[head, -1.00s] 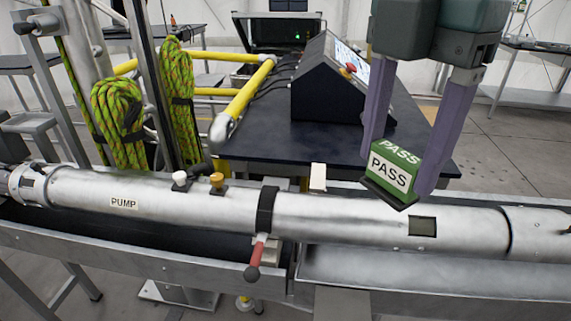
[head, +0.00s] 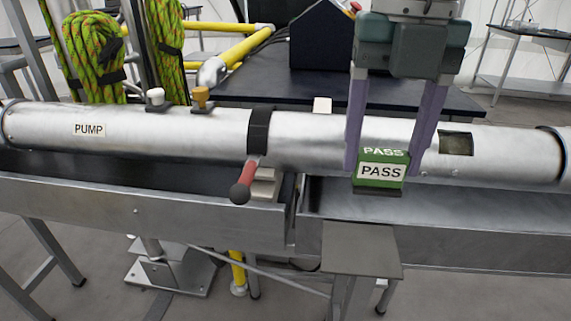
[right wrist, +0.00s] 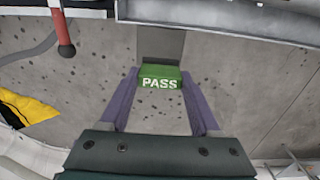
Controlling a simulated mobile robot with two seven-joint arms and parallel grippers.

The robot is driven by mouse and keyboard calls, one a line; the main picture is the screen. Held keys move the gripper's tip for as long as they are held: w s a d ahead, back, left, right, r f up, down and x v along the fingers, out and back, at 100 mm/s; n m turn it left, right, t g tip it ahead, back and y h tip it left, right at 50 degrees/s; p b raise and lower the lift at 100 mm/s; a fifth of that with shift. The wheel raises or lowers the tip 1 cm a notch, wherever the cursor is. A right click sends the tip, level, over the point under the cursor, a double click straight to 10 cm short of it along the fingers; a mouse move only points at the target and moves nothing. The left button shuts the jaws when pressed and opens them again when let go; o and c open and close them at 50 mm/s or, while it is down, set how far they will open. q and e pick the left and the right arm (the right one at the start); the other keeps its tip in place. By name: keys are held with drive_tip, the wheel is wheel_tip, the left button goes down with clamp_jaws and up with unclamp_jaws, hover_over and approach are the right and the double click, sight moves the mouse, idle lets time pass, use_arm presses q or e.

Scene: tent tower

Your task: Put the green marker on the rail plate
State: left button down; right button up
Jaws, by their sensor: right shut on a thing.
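The green marker (head: 381,168) is a small block with PASS on its top and on a white front label, over a dark base. My right gripper (head: 382,165) is shut on it, one purple finger at each side. The marker is apart from the plate in the head view. My left gripper is not in view.
The silver PUMP tube (head: 200,133) lies along the metal trough (head: 440,239). A red-handled lever (head: 244,181) sticks out from its black clamp, left of the plate. The plate's visible top is bare. A dark table (head: 440,96) stands behind.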

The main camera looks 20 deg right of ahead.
wheel_tip(320, 180, down, 9)
drive_tip(key=shift+f+b, duration=0.2)
drive_tip(key=shift+b, duration=0.45)
drive_tip(key=shift+f, duration=0.2)
drive_tip(key=shift+f, duration=0.15)
drive_tip(key=o, duration=1.3)
drive_tip(key=shift+o, duration=0.2)
